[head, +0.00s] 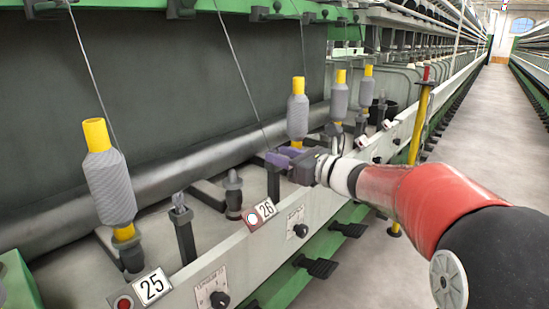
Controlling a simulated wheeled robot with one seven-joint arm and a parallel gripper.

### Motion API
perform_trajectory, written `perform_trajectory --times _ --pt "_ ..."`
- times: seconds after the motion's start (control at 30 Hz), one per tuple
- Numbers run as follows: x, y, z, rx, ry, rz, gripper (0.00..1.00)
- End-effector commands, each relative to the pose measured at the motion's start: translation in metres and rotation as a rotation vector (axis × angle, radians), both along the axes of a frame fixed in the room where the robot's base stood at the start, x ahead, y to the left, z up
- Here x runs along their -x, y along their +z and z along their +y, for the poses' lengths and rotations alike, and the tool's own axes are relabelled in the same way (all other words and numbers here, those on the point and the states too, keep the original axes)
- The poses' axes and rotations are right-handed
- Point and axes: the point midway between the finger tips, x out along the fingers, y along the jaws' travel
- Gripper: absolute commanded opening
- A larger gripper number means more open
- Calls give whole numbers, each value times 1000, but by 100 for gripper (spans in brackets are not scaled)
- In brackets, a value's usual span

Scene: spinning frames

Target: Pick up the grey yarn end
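A thin grey yarn strand (238,70) hangs from the upper frame and slants down to the right. Its lower end meets my gripper (277,158) and is hidden there or too fine to see. My gripper has purple fingers and reaches in from the right, above the rail near the number 26 plate (266,209). I cannot tell whether the fingers are closed on the yarn. A grey yarn bobbin on a yellow tube (298,109) stands just behind the gripper. Another grey bobbin (109,188) stands at the left, with its own strand (85,55) running up.
More bobbins (340,100) stand farther along the rail. Bare spindles (233,192) stand left of my gripper. A yellow post (419,125) rises beside the machine. Black pedals (317,267) stick out below the rail. The aisle floor (490,120) at the right is clear.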

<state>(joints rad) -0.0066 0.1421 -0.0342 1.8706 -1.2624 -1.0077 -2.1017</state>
Motion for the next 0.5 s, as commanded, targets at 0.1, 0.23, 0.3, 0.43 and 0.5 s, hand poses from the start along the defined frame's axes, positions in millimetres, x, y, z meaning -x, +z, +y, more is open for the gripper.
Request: perform_trajectory --times 0.1,0.23,0.3,0.43,0.5 --pt "-13 1 15 0 2 0 38" --pt "-20 1 24 0 0 0 38" --pt "-20 0 24 0 -1 0 38" --pt "-20 0 24 0 -1 0 35" --pt "-20 0 24 -1 -1 1 26"
